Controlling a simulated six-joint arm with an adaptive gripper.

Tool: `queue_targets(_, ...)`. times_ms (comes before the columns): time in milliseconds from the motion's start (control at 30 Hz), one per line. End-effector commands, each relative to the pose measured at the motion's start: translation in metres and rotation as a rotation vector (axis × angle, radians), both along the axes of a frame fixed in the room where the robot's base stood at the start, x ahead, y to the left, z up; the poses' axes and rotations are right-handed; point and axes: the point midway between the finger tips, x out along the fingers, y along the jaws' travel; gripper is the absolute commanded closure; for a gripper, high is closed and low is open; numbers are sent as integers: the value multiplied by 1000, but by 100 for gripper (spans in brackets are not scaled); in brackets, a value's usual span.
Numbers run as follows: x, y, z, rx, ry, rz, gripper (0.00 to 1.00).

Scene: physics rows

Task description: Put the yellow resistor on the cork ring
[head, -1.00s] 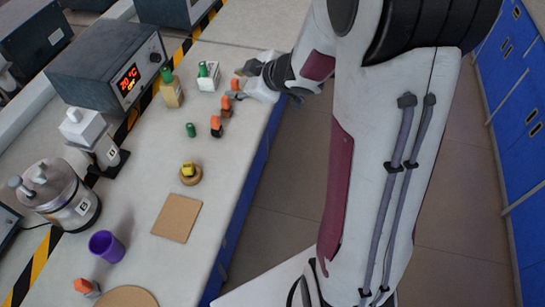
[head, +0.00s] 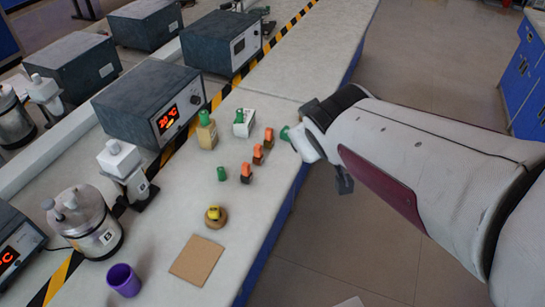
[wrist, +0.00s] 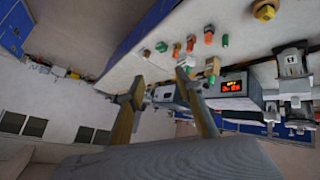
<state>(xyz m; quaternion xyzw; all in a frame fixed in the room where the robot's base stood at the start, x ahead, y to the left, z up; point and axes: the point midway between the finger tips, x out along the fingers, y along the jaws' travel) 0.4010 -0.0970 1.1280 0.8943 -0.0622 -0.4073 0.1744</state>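The yellow resistor (head: 213,212) sits on the round cork ring (head: 217,223) on the bench, left of my arm in the head view. Both show small at the top of the wrist view, the yellow resistor (wrist: 265,12) with the ring around its base. My gripper (head: 312,140) is over the bench's right edge, well away from them; its fingers are mostly hidden there. In the wrist view my gripper (wrist: 163,88) has its two fingers spread, with nothing visible between them.
Several orange-topped parts (head: 257,154) and a green part (head: 221,174) stand between ring and gripper. Another green part (head: 285,132) shows beside my gripper. A flat cork square (head: 196,260), purple cup (head: 123,280) and stirrer (head: 85,222) are nearer. A display box (head: 155,108) stands behind.

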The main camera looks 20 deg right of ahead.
Motion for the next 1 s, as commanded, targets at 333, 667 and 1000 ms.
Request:
queue_targets(333,-87,46,-4,191,104,-83,65)
queue_targets(667,-149,91,-13,346,207,-78,65)
queue_targets(1000,-158,97,-15,367,223,-72,65)
